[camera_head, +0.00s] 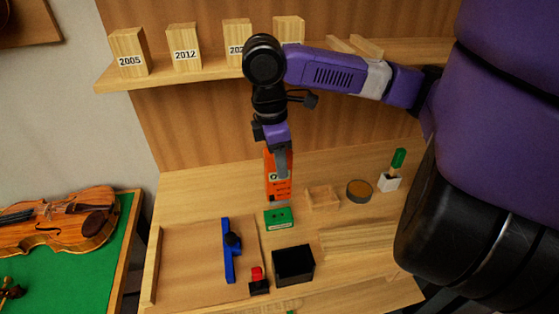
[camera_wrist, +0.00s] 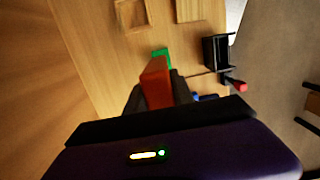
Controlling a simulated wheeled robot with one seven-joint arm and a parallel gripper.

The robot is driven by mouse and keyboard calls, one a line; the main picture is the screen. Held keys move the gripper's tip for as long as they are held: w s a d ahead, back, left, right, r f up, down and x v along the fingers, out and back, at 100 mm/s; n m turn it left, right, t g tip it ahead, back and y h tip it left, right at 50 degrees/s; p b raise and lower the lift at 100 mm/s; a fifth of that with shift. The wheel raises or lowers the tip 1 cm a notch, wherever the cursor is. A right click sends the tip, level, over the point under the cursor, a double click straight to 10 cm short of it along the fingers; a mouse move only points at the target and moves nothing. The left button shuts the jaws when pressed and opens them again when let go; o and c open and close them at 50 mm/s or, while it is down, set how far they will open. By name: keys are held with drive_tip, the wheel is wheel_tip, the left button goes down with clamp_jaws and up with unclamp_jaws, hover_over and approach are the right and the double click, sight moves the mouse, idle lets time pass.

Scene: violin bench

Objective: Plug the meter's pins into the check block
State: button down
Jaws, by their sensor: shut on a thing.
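The meter (camera_head: 278,180) is an orange upright box with a dark face patch and small marks. My gripper (camera_head: 279,150) is shut on its upper part and holds it over the bench. The check block (camera_head: 278,218) is a small green block with dark holes on top. In the head view the meter's lower end is just above and behind the block; I cannot tell whether they touch. In the wrist view the meter (camera_wrist: 157,82) sticks out from my gripper (camera_wrist: 158,100), and the green block (camera_wrist: 161,53) shows partly past its end. The pins are not discernible.
A small wooden tray (camera_head: 322,198) and a round dark-topped tin (camera_head: 359,191) stand right of the block. A black open box (camera_head: 293,265), a red-and-black item (camera_head: 258,281) and a blue tool (camera_head: 230,250) lie in front. A shelf (camera_head: 190,76) with dated wood blocks is behind my arm.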

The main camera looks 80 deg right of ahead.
sight(279, 182)
drive_tip(key=shift+f+b, duration=1.35)
drive_tip(key=shift+f, duration=0.6)
drive_tip(key=shift+f+b, duration=0.65)
drive_tip(key=shift+f, duration=0.6)
idle(1.7)
drive_tip(key=shift+r, duration=0.15)
idle(0.9)
wheel_tip(279, 182, up, 7)
drive_tip(key=p, duration=0.6)
idle(0.7)
idle(0.4)
